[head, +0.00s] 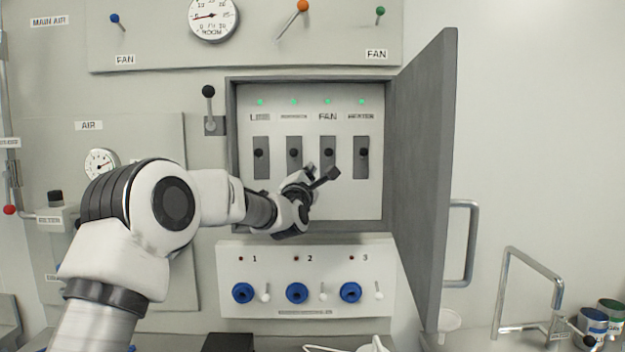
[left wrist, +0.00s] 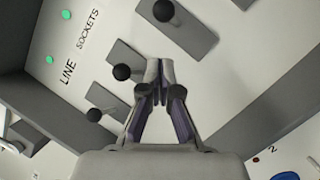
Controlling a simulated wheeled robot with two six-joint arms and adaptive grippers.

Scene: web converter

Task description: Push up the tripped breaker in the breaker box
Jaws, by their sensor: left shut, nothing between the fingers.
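The grey breaker box (head: 310,80) on the wall stands open, its door (head: 425,170) swung to the right. Inside are several breakers with black round knobs in dark slots, LINE (head: 258,153), SOCKETS (head: 294,153), FAN (head: 328,152) and HEATER (head: 363,153). All the knobs sit at about the same height, and the light above each is green. My left gripper (head: 330,175) is shut and empty, in front of the lower FAN slot. In the left wrist view, its closed fingertips (left wrist: 160,66) are beside the SOCKETS knob (left wrist: 122,72); I cannot tell whether they touch anything. My right gripper is out of view.
Below the box is a panel (head: 306,256) with blue sockets and small switches. A black-knobbed lever (head: 209,92) is left of the box. The open door and its handle (head: 470,240) bound the space on the right.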

